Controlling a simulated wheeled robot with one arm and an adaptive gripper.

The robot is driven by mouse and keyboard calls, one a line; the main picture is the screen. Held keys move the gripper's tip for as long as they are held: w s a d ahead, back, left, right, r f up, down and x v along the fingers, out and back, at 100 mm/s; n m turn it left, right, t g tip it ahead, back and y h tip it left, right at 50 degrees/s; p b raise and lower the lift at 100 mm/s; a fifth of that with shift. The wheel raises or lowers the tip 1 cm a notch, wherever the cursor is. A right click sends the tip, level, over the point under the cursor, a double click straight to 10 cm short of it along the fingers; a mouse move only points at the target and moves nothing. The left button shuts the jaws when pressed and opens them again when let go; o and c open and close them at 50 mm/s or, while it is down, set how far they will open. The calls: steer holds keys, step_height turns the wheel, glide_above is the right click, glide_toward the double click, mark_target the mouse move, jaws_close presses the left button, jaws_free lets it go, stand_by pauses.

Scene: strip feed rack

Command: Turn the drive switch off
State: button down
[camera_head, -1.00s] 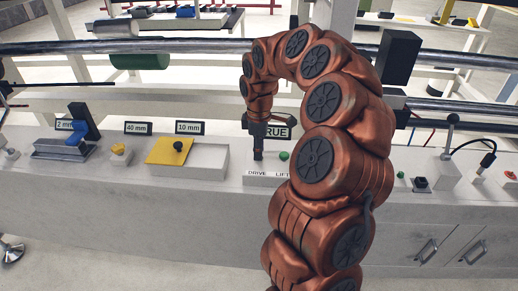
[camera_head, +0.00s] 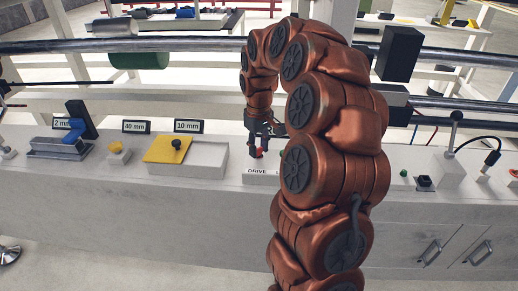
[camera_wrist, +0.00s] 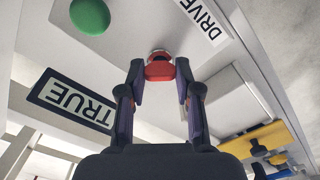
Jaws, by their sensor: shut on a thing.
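The drive switch shows as a red knob (camera_wrist: 160,69) beside the DRIVE label (camera_wrist: 206,20) in the wrist view. It also shows as a small red spot (camera_head: 258,154) above the DRIVE lettering in the head view. My gripper (camera_wrist: 158,76) points at the panel with its two fingertips on either side of the red knob, shut on it. In the head view my gripper (camera_head: 259,148) is low over the white control block. The knob's base is mostly hidden, so its exact setting cannot be told.
A green button (camera_wrist: 90,16) sits beside the red knob, near the TRUE sign (camera_wrist: 73,101). Left of the block are a white tray with a yellow plate (camera_head: 167,149) and a black knob (camera_head: 177,143). A small black switch (camera_head: 424,181) lies to the right.

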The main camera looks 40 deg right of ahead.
mark_target(259, 149)
steer(key=m, duration=0.4)
steer(key=shift+m+b, duration=0.3)
steer(key=shift+b, duration=0.05)
steer(key=m, duration=0.4)
steer(key=shift+m, duration=0.3)
steer(key=c, duration=0.8)
jaws_free()
step_height(259, 149, up, 12)
steer(key=shift+s+a, duration=0.1)
stand_by(0.6)
